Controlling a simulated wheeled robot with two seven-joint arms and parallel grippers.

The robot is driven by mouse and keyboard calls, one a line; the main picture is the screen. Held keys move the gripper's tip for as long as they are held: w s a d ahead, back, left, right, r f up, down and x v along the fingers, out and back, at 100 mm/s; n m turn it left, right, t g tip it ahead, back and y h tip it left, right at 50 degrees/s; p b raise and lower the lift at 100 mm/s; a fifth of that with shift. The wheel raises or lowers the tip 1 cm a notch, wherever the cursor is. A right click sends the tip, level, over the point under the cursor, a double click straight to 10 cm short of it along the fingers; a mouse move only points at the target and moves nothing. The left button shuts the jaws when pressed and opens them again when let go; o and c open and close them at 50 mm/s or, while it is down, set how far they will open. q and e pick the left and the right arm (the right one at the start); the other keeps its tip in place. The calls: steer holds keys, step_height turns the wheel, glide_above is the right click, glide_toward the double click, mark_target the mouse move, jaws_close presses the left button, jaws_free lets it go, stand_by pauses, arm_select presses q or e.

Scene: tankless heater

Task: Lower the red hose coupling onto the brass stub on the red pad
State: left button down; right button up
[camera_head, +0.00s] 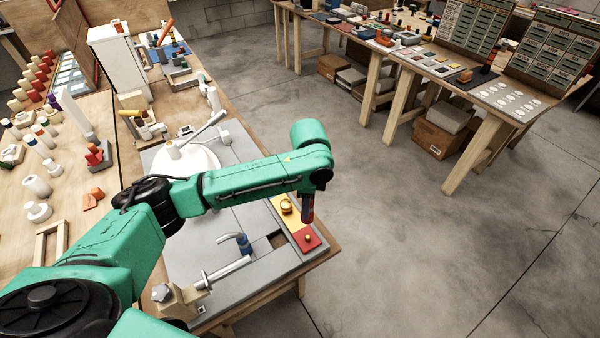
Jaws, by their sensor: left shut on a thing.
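My left gripper (308,198) is at the end of the green arm, near the right edge of the bench, and points down. It is small and partly hidden by my wrist. It is shut on the red hose coupling (307,211), which shows as a small dark red piece below the wrist. The red pad (314,245) lies at the bench's right corner, with the brass stub (308,237) standing on it. The coupling appears above and slightly behind the stub, with a gap between them in the picture. My right gripper is out of view.
A yellow pad with a brass fitting (287,207) adjoins the red pad. A blue fitting (244,244) and a metal pipe (228,271) stand on the grey board to the left. A white round vessel (187,160) stands behind my arm. Open floor lies right of the bench.

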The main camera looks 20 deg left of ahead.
arm_select(q)
steer(key=shift+s+d+f+m, duration=0.1)
steer(key=shift+s+d+m, duration=0.15)
steer(key=shift+d, duration=0.3)
steer(key=shift+f, duration=0.1)
steer(key=shift+w+a+f, duration=0.1)
steer(key=shift+a, duration=0.45)
steer(key=shift+d+r+p, duration=0.15)
steer(key=shift+r+p, duration=0.05)
steer(key=shift+p, duration=0.4)
steer(key=b, duration=0.2)
glide_above(307, 236)
step_height(307, 236, down, 4)
steer(key=shift+f, duration=0.7)
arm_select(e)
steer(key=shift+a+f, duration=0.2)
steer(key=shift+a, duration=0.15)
arm_select(q)
steer(key=shift+f, duration=0.1)
steer(key=shift+f+b, duration=0.65)
steer(key=shift+f, duration=0.9)
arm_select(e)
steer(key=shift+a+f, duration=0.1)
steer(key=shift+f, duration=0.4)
arm_select(q)
steer(key=shift+f+b, duration=0.45)
steer(key=shift+f, duration=1)
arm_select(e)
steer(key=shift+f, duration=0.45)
